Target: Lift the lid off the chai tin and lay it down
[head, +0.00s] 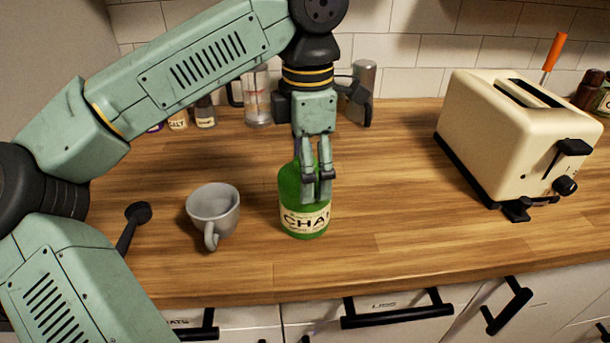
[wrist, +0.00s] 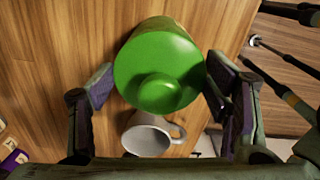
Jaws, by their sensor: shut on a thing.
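The green chai tin (head: 303,222) stands upright on the wooden counter, with a cream label reading CHAI. Its rounded green lid (head: 289,185) is on top; the seam between lid and tin is hard to make out. In the wrist view the lid (wrist: 185,60) shows from above with a round knob in its middle. My gripper (head: 317,188) points down over the tin and is shut on the lid. In the wrist view one finger of my gripper (wrist: 160,85) is on each side of the lid. My fingers hide part of the lid in the head view.
A grey mug (head: 213,208) stands close left of the tin, and a black utensil (head: 133,225) lies further left. A cream toaster (head: 510,135) stands at the right. Jars (head: 205,112) and a glass press (head: 257,98) stand behind. The counter between tin and toaster is clear.

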